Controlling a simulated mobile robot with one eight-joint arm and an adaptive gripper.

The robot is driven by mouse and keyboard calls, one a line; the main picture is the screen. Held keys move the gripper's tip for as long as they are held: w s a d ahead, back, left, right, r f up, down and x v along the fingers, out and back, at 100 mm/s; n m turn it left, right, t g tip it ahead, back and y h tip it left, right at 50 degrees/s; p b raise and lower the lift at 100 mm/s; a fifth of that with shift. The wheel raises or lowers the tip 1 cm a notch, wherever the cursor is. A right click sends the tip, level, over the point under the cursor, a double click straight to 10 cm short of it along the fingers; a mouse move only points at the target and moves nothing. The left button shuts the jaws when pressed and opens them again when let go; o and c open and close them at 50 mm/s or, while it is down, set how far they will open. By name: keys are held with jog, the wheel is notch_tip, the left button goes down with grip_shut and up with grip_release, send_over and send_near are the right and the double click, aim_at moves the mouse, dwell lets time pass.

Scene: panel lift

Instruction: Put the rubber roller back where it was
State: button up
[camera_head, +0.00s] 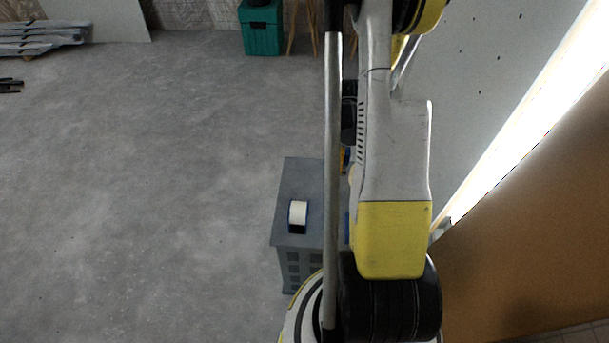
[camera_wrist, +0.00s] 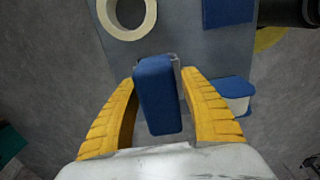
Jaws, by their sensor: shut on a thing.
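In the wrist view my gripper (camera_wrist: 160,74) has its two yellow fingers closed around a blue piece with a grey metal part at its far end, which I take to be the rubber roller (camera_wrist: 157,98). It lies lengthwise between the fingers, over or on the grey top of a cabinet (camera_wrist: 190,30). I cannot tell whether it touches that top. In the head view the cabinet (camera_head: 302,178) stands left of my arm, and my arm hides the gripper and roller almost wholly.
A blue block (camera_wrist: 227,12) and a blue-and-white piece (camera_wrist: 234,90) are to the right. A green crate (camera_head: 262,32) stands far back.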

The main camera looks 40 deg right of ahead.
jog(key=b, duration=0.4)
send_over(304, 175)
notch_tip(304, 175, down, 7)
jog(key=shift+f, duration=0.1)
notch_tip(304, 175, down, 3)
jog(key=shift+f+b, duration=0.2)
jog(key=shift+b, duration=1.05)
jog(key=shift+d+f, duration=0.1)
jog(key=shift+f, duration=0.2)
jog(key=shift+c, duration=0.5)
jog(key=shift+s+r, duration=0.1)
jog(key=shift+r, duration=0.05)
jog(key=shift+c, duration=0.6)
jog(key=o, duration=1.3)
